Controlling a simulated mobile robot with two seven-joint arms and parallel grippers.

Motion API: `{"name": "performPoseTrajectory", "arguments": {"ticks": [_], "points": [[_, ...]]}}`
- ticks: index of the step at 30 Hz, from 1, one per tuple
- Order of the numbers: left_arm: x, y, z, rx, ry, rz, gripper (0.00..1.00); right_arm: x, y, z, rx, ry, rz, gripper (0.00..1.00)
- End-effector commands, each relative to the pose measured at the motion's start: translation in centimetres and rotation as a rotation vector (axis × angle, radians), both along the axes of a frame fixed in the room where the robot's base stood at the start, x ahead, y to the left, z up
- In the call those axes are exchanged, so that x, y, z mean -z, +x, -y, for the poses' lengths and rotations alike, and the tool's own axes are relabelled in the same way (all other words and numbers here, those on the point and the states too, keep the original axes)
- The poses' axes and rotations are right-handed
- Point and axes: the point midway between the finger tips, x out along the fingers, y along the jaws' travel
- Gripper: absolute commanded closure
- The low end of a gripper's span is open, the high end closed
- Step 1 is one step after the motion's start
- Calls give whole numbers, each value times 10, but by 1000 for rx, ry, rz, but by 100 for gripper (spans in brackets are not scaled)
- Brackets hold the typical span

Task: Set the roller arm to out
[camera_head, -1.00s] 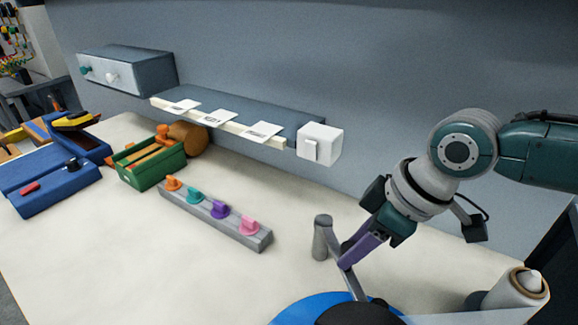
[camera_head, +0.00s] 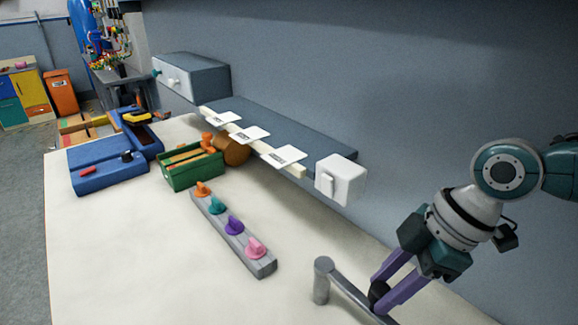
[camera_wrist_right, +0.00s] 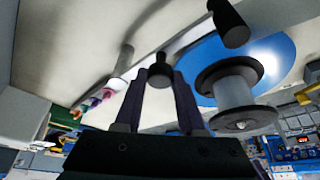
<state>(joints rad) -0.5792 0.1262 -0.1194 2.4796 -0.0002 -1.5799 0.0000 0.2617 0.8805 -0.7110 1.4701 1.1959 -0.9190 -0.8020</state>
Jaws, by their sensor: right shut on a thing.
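The roller arm (camera_head: 348,288) is a grey bar running down and right from an upright grey post (camera_head: 322,280) on the table. A dark knob (camera_head: 378,291) stands on the bar. My right gripper (camera_head: 386,297) has its two purple fingers shut around this knob. In the right wrist view the fingers (camera_wrist_right: 160,80) hold the black knob (camera_wrist_right: 160,69) between their tips. The bar's far end is cut off at the bottom of the head view. My left gripper is not in view.
A blue disc (camera_wrist_right: 204,58) and a grey spool (camera_wrist_right: 235,97) lie beside the fingers in the right wrist view. A grey rail with coloured knobs (camera_head: 245,256), a green box (camera_head: 182,179) and a white switch box (camera_head: 350,182) stand leftward. The table between is clear.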

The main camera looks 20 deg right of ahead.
Motion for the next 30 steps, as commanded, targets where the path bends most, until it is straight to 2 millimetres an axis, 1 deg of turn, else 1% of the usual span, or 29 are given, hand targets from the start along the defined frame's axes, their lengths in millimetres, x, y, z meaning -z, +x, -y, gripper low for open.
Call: {"name": "performPoseTrajectory", "arguments": {"ticks": [6, 17, 18, 25, 30], "points": [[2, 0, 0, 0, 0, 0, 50, 0, -2, 4, -16, 3, 3, 100], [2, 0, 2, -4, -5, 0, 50, 0, -2, 5, -15, 1, 4, 100], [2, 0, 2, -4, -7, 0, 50, 0, -2, 5, -15, 1, 4, 57], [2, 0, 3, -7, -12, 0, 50, 0, -2, 5, -14, 1, 2, 31], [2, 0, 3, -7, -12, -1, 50, 0, -3, 5, -14, 2, 1, 31]]}}
